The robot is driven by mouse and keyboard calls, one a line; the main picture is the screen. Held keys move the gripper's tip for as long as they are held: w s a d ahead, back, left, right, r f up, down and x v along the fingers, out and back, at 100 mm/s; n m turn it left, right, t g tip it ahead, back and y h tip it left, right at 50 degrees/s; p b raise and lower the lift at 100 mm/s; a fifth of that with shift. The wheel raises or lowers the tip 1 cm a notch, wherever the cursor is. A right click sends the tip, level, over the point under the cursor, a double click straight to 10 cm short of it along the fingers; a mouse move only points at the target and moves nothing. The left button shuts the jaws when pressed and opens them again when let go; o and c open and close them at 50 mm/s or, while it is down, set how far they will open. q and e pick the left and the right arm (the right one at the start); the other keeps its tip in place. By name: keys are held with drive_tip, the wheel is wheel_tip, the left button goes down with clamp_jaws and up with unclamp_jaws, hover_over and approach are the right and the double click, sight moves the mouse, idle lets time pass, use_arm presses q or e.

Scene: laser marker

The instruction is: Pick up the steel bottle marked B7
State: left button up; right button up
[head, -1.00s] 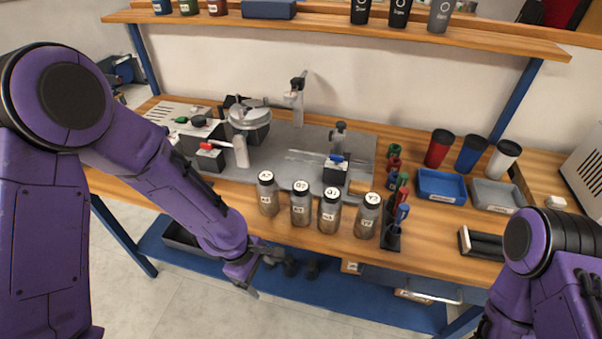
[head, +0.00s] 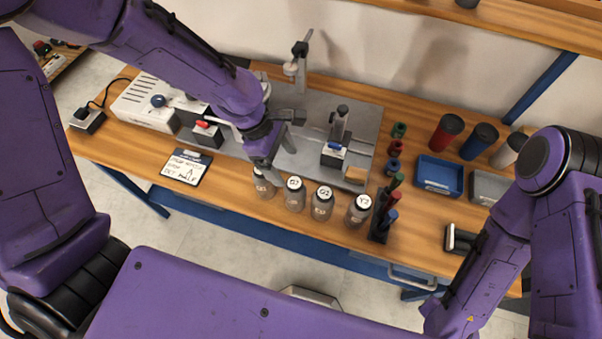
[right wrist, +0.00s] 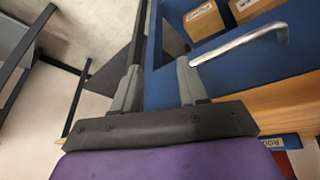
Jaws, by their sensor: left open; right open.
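Several steel bottles with white-labelled lids stand upright in a row near the bench's front edge in the head view: a leftmost bottle (head: 264,188), a second bottle (head: 294,195), a third bottle (head: 322,204) and a rightmost bottle (head: 359,211). The lid marks are too small to read surely, so I cannot tell which is B7. My left gripper (head: 282,148) is open, above and just behind the leftmost bottle, hiding its lid. Whether it touches is unclear. My right gripper (right wrist: 160,72) is open and empty in the right wrist view, beside the blue bench front.
A rack of coloured tools (head: 384,218) stands close right of the bottles. Behind them lie a grey machine plate (head: 355,115) and a small black fixture (head: 333,155). A label card (head: 186,168) lies left. A blue tray (head: 440,174) and cups stand right. A metal drawer handle (right wrist: 240,45) is near my right gripper.

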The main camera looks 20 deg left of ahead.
sight(292, 182)
use_arm(q)
drive_tip(key=f, duration=0.1)
drive_tip(key=s+d+f, duration=0.1)
drive_tip(key=f, duration=0.1)
drive_tip(key=d+f, duration=0.1)
drive_tip(key=shift+s+f, duration=0.2)
drive_tip(key=shift+s, duration=0.2)
drive_tip(key=p+x, duration=0.1)
drive_tip(key=x, duration=0.4)
drive_tip(key=shift+w+f, duration=0.15)
drive_tip(key=shift+c, duration=0.9)
drive_tip(key=c, duration=1)
